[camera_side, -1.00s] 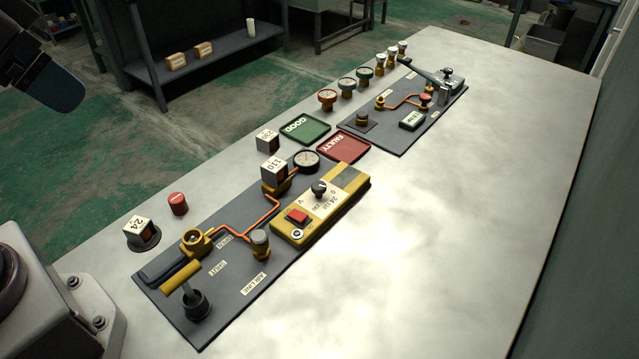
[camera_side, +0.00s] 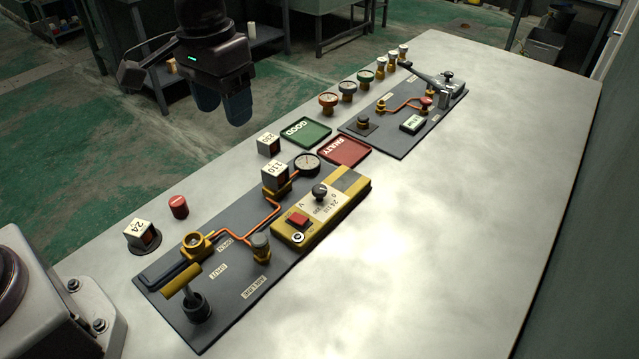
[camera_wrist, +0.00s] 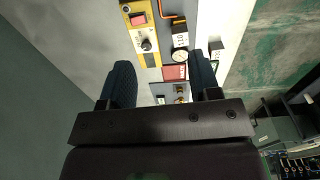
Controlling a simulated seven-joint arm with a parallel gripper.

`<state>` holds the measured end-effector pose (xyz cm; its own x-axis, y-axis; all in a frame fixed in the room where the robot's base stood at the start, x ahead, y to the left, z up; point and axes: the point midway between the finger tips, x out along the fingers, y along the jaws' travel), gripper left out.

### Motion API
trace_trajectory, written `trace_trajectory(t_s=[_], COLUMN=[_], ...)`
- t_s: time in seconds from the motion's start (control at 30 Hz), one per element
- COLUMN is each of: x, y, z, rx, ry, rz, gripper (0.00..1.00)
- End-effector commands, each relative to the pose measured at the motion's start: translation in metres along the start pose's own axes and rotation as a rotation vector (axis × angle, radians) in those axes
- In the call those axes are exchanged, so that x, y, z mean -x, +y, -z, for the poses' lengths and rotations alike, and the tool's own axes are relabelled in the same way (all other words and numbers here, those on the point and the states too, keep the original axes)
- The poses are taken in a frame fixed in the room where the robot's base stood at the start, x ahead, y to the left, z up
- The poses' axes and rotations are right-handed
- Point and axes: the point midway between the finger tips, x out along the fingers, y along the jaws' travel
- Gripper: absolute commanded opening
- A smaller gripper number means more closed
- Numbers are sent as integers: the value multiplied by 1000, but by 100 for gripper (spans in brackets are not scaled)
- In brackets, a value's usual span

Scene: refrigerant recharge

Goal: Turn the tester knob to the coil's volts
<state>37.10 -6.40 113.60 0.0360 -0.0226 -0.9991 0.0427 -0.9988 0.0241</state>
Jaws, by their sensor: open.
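The yellow tester (camera_side: 306,230) lies on the right part of the near dark panel. Its black knob (camera_side: 320,192) stands on a white dial face marked 0, 24 and other numbers too small to read surely. A red button (camera_side: 297,219) sits nearer the front. A coil block marked 110 (camera_side: 275,175) sits on the brass fitting beside the tester. My gripper (camera_side: 222,112) is open and empty, high above the back edge of the table and well apart from the knob. In the wrist view the knob (camera_wrist: 146,45) shows between the open fingers (camera_wrist: 162,85), beyond them.
Loose blocks marked 24 (camera_side: 139,232) and another number (camera_side: 268,143), a red cap (camera_side: 179,207), a green GOOD tray (camera_side: 305,132) and a red FAULTY tray (camera_side: 344,150) surround the panel. A lever with yellow handle (camera_side: 182,281) rises at its near end. The table's right side is clear.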

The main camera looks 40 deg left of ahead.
Motion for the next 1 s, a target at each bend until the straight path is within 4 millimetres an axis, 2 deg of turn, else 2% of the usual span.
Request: trace_trajectory(t_s=[0.03,0.1,0.3,0.4,0.47,0.5,0.57,0.77,1.0], x=[-18,-40,-98,-111,-106,-98,-92,-106,-153], y=[9,20,48,58,61,64,66,64,63], z=[16,36,85,106,118,125,128,125,122], rx=[20,59,195,275,323,354,399,441,438], ry=[-29,-54,-88,-72,-50,-29,-21,-32,-34], rz=[10,22,55,56,46,35,27,33,34], gripper=[57,57,57,57,57,57,57,57,57])
